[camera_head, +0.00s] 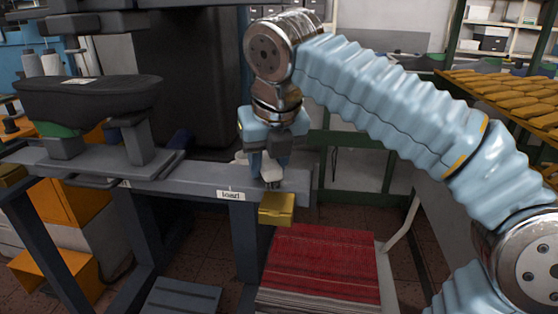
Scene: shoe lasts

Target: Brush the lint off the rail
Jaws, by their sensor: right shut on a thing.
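The rail (205,181) is a long grey beam running across the left and middle, with a white "load" label on its front face. My right gripper (270,168) points down over the rail's right end. A yellow block (277,209) sits just below the fingertips at the rail's front edge. My left gripper is out of view.
A dark shoe last (88,97) stands on supports at the rail's left. A red striped cloth-like surface (318,265) lies below the rail's right end. Orange bins (68,215) stand under the left side. A rack of tan pieces (505,92) is at right.

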